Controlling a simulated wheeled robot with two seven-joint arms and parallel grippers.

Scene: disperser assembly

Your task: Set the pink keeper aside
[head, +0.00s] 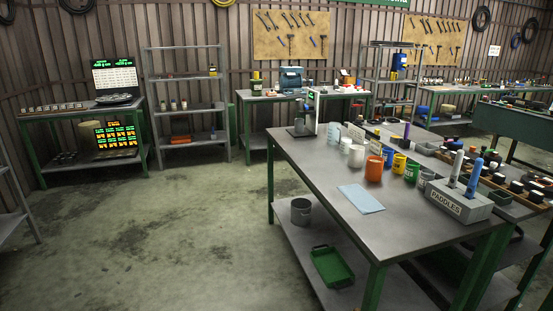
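I cannot make out a pink keeper in the head view. An orange-red cup (374,169) stands on the grey workbench (320,170), but nothing there reads clearly as pink. Small parts at the far right (516,187) are too small to tell apart. Neither of my grippers shows in the head view.
On the workbench are white, yellow and green cups (411,172), a blue cloth (360,198) and a grey box marked PADDLES (461,203) holding upright paddles. A grey pot (301,211) and green tray (332,266) sit on its lower shelf. The floor at left (160,230) is clear.

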